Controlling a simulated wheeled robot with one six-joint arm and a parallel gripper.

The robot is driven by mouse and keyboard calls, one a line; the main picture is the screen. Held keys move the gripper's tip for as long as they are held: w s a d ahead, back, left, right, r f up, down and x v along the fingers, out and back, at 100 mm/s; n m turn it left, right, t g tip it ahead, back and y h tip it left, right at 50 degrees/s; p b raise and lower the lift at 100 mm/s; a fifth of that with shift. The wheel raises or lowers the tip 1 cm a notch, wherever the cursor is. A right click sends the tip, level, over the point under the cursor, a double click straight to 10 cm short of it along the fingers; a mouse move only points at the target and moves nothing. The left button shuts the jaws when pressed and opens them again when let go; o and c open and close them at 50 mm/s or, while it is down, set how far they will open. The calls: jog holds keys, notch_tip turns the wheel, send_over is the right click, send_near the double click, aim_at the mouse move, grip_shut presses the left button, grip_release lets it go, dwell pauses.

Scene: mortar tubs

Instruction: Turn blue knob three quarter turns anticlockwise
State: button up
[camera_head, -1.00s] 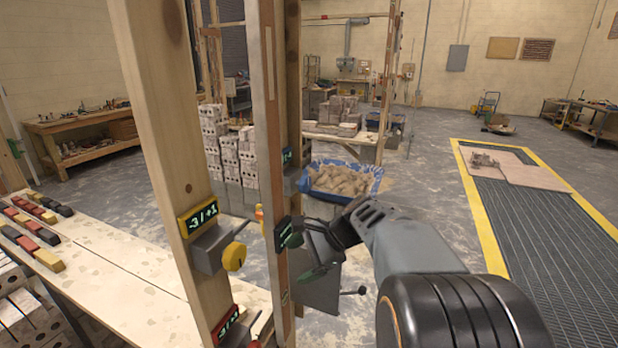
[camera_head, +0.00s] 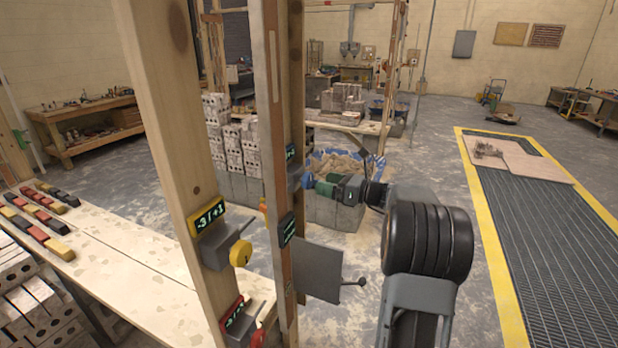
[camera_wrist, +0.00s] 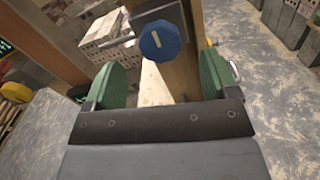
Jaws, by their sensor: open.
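The blue knob (camera_wrist: 160,40) is round with a pale line on its face that runs nearly upright. It sits on a grey box (camera_wrist: 160,12) fixed to a wooden post, at the top middle of the wrist view. My gripper (camera_wrist: 162,78) is open, with one green pad to the lower left of the knob and one to the lower right. The knob lies ahead of the pads, and no contact shows. In the head view my gripper (camera_head: 330,187) points left at the post, close to the blue knob (camera_head: 307,181), which is small and partly hidden.
A yellow knob (camera_head: 240,252) and a red knob (camera_head: 258,338) sit on the nearer post (camera_head: 175,130). A grey panel (camera_head: 318,270) with a black-tipped rod juts out below my gripper. A long bench (camera_head: 120,255) stands left.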

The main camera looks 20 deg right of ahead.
aim_at(311, 180)
jog(key=shift+p+x, duration=0.5)
jog(key=shift+x, duration=2.35)
jog(key=c, duration=0.9)
